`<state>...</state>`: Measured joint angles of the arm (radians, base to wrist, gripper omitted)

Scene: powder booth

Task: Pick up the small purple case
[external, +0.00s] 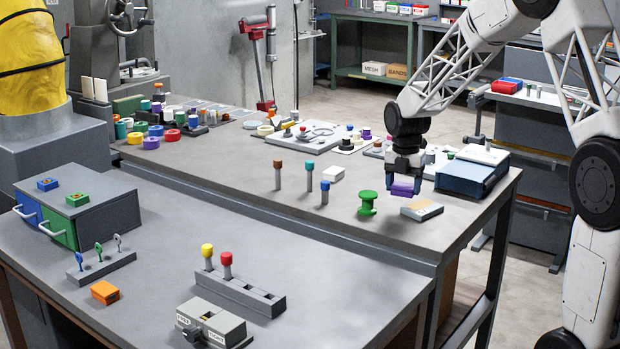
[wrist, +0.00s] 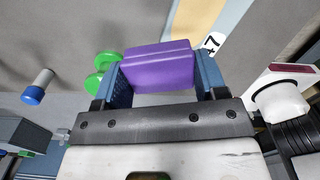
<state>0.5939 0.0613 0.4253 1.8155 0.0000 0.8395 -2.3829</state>
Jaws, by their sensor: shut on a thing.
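The small purple case (external: 404,189) is between the fingers of my gripper (external: 404,181), above the right part of the far table. In the wrist view the purple case (wrist: 158,66) fills the space between the two blue fingers of my gripper (wrist: 160,84), which are shut on it. In the external view the case appears held above the table near a flat box with a tan and blue-grey top (external: 422,209). The fingers partly cover the case in the external view.
A green spool (external: 367,203) stands close to the left of the case. Pegs with brown (external: 278,173), teal (external: 309,174) and blue (external: 325,191) tops stand farther left, near a white block (external: 333,174). A blue-grey case (external: 470,172) lies to the right.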

